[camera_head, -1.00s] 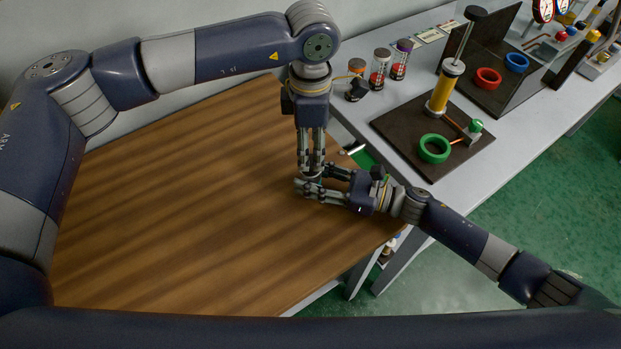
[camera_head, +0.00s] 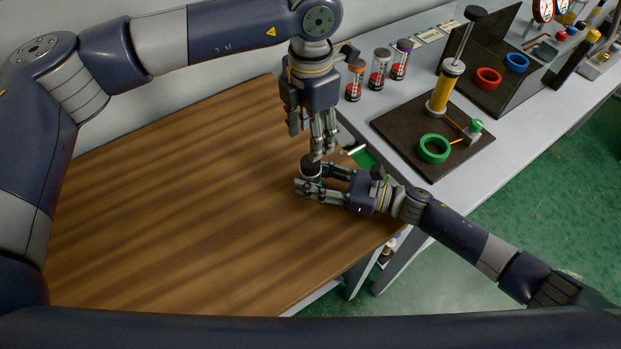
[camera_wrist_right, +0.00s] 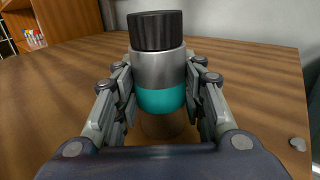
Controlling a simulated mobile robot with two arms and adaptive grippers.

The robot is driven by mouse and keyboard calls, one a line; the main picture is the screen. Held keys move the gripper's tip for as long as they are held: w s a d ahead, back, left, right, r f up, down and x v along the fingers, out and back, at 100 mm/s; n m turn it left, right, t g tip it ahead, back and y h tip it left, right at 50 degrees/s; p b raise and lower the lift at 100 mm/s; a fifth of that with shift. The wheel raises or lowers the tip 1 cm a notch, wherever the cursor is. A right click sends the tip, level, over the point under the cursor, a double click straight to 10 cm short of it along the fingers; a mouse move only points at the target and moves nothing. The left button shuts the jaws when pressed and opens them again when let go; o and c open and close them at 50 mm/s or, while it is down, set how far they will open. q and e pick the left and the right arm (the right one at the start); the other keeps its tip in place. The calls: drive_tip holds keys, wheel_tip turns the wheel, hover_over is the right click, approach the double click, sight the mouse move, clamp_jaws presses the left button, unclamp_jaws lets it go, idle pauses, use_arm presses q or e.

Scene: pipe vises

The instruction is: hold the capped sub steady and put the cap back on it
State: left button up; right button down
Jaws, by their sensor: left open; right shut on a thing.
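The capped sub (camera_wrist_right: 160,80) is a silver cylinder with a teal lower band, upright in the right wrist view. The black ribbed cap (camera_wrist_right: 156,30) sits on its top with no visible gap; the cap also shows as a dark disc in the head view (camera_head: 311,164). My right gripper (camera_head: 314,181) is shut on the sub's body, one finger on each side in the wrist view (camera_wrist_right: 163,97). My left gripper (camera_head: 307,142) is open, fingers pointing down just above the cap. Whether a fingertip touches the cap cannot be told.
The wooden table (camera_head: 180,210) is clear to the left. A grey bench (camera_head: 490,185) at right carries a dark board (camera_head: 395,125) with a yellow cylinder (camera_head: 443,90) and a green ring (camera_head: 433,149). Several small jars (camera_head: 378,70) stand behind.

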use_arm(q)
drive_tip(key=shift+f, duration=0.1)
drive_tip(key=shift+f, duration=3.9)
drive_tip(key=c, duration=1.1)
drive_tip(key=o, duration=1.2)
drive_tip(key=shift+o, duration=0.2)
wheel_tip(320, 180, up, 12)
